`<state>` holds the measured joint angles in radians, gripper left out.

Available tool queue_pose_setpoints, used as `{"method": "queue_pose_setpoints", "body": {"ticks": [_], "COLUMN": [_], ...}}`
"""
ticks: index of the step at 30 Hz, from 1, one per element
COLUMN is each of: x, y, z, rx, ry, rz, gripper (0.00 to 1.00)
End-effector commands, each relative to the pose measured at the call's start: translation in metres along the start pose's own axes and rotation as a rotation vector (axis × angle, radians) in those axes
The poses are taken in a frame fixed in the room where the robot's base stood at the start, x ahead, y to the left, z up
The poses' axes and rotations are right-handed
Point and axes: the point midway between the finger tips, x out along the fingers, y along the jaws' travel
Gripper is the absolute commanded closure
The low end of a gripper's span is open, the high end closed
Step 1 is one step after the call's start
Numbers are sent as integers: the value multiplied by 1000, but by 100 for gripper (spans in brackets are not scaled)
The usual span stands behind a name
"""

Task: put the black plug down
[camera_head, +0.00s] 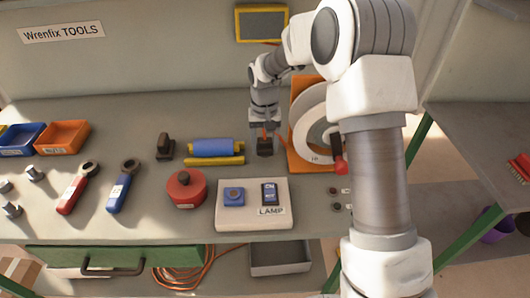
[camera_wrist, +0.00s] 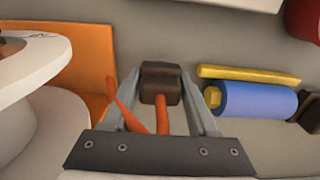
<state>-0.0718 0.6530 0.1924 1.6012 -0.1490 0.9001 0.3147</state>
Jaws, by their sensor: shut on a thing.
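The black plug (camera_head: 265,149) is between the fingers of my gripper (camera_head: 265,136), at the middle of the workbench, just left of the orange board. In the wrist view my gripper (camera_wrist: 160,92) is shut on the plug (camera_wrist: 160,78), with an orange cord (camera_wrist: 162,115) running from it back between the fingers. The plug is low over the grey bench top (camera_head: 120,115); I cannot tell whether it touches it.
A blue roller (camera_head: 211,148) with a yellow bar lies left of the plug. The orange board with a white disc (camera_head: 312,125) stands close on the right. The lamp switch box (camera_head: 245,222) and red round container (camera_head: 186,190) are in front. Bench behind the roller is clear.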

Motion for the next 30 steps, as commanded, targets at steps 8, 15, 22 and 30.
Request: {"method": "queue_pose_setpoints", "body": {"ticks": [8, 15, 22, 30], "x": [26, 29, 36, 37], "y": [0, 0, 0, 0], "z": [0, 0, 0, 0], "rx": [0, 0, 0, 0], "ry": [-1, -1, -1, -1], "rz": [0, 0, 0, 0], "gripper": [100, 100, 100, 25]}}
